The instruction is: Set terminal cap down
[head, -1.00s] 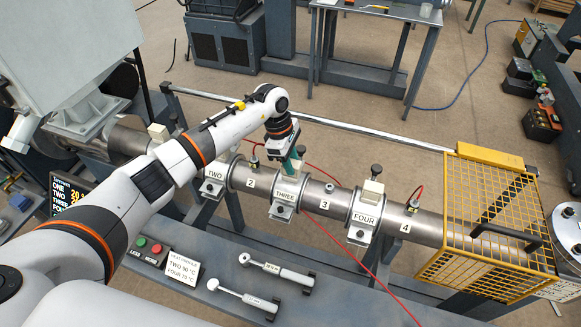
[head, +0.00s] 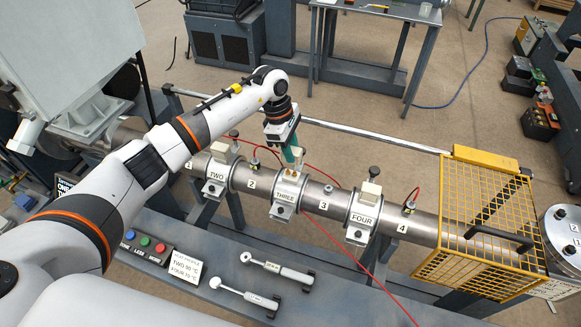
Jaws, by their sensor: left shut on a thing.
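My left gripper (head: 291,158) comes in from the left and hangs over the heater band labelled THREE (head: 287,194). Its teal fingers are shut on the terminal cap, which is small, pale and mostly hidden by the fingers. The gripper is a little above the band's top, where small brass-coloured terminals (head: 291,178) show uncovered. The neighbouring bands TWO (head: 217,175) and FOUR (head: 362,218) each carry a cream cap with a dark knob on top. My right gripper is not in view.
The steel barrel (head: 325,198) runs to a yellow mesh guard (head: 480,225) at right. Red wires arch near the bands. Two white-headed tools (head: 280,271) lie on the grey bench in front, beside a button box (head: 146,246) and a heat profile card (head: 186,268).

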